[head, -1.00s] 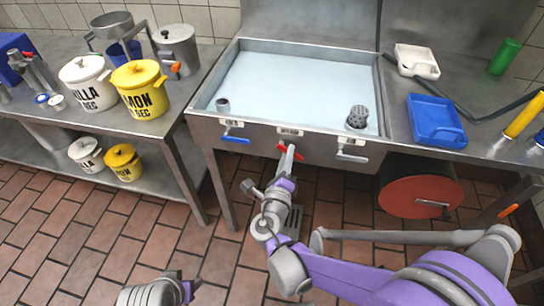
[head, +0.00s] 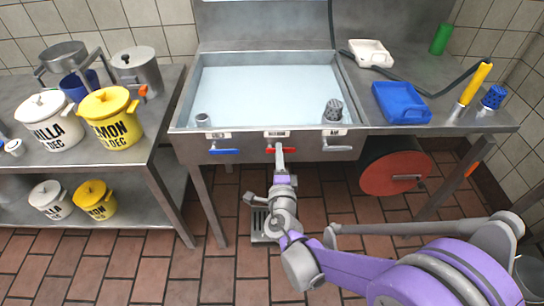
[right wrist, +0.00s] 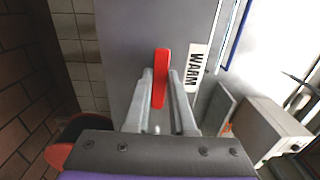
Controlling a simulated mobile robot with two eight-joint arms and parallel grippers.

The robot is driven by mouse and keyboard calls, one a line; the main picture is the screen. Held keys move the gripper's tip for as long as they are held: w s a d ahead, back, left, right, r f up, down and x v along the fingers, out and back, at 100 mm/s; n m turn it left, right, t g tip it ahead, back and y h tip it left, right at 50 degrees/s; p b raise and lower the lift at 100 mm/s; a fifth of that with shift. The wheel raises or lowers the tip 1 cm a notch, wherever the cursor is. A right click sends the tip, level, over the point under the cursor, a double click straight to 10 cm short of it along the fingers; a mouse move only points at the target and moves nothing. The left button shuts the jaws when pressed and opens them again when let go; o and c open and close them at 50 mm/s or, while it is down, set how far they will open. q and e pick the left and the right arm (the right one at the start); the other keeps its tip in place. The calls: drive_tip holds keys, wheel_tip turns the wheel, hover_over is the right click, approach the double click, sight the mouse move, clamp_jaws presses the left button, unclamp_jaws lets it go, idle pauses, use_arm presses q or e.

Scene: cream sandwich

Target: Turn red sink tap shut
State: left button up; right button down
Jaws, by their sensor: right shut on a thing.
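The red sink tap (head: 270,150) is a lever on the front panel of the sink (head: 185,122), under the middle label. It looks about level, like the blue lever beside it. My right gripper (head: 280,148) reaches up to it from below and is shut on it. The fingers hide part of the tap in the head view. My left gripper is out of view.
A blue lever (head: 224,152) is left of the red tap and a grey lever (head: 338,148) is right. A red round drum end (head: 395,173) sits below the right counter. A shelf table with pots (head: 110,125) stands left. A floor drain (head: 258,225) lies below.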

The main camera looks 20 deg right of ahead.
idle(0.4)
drive_tip(key=c, duration=0.8)
unclamp_jaws()
drive_tip(key=shift+o, duration=0.2)
drive_tip(key=v, duration=1)
drive_tip(key=shift+s+p, duration=0.35)
drive_tip(key=shift+s, duration=0.05)
drive_tip(key=shift+r, duration=0.1)
